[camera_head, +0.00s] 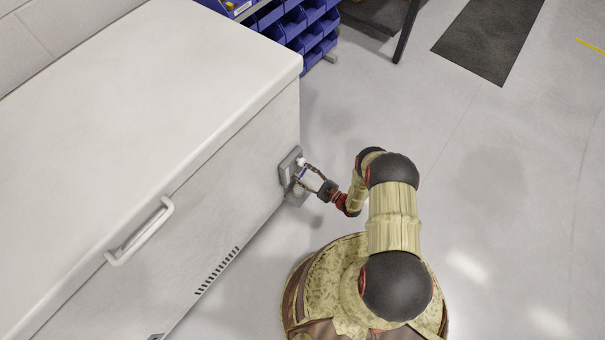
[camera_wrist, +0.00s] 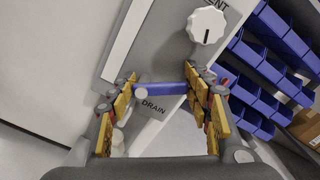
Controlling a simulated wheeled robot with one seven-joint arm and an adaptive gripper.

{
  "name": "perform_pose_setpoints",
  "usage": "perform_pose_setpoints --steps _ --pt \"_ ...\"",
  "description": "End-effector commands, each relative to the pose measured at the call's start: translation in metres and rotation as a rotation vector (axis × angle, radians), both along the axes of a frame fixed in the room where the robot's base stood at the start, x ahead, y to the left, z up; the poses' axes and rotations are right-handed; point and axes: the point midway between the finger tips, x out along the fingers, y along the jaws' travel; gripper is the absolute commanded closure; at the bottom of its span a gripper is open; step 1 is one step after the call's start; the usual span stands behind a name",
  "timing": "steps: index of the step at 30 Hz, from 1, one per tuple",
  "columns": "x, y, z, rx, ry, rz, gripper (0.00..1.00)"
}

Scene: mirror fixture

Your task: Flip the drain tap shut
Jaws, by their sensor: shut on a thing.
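The drain tap's blue lever (camera_wrist: 166,88) lies crosswise between my fingers in the wrist view, just above the word DRAIN. Its left end meets a pale round part (camera_wrist: 140,93); its right end is hidden by a finger. My gripper (camera_wrist: 161,80) is shut on the lever, with yellow-padded fingers on either side.
A white ridged knob (camera_wrist: 206,25) sits above the lever, beside a partly cut-off label. The white chest freezer (camera_head: 150,90) fills the left, with a handle (camera_head: 140,232) on its front. Blue bins (camera_head: 300,25) stand behind it. The floor to the right is open, with a dark mat (camera_head: 488,38).

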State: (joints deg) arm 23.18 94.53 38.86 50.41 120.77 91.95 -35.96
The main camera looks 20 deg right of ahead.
Motion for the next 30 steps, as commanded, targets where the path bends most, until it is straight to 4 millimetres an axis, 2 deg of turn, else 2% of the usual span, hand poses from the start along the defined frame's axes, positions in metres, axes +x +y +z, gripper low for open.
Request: perform_pose_setpoints --steps 30 --pt "0.002 -0.004 -0.012 0.450 0.329 -0.001 0.76"
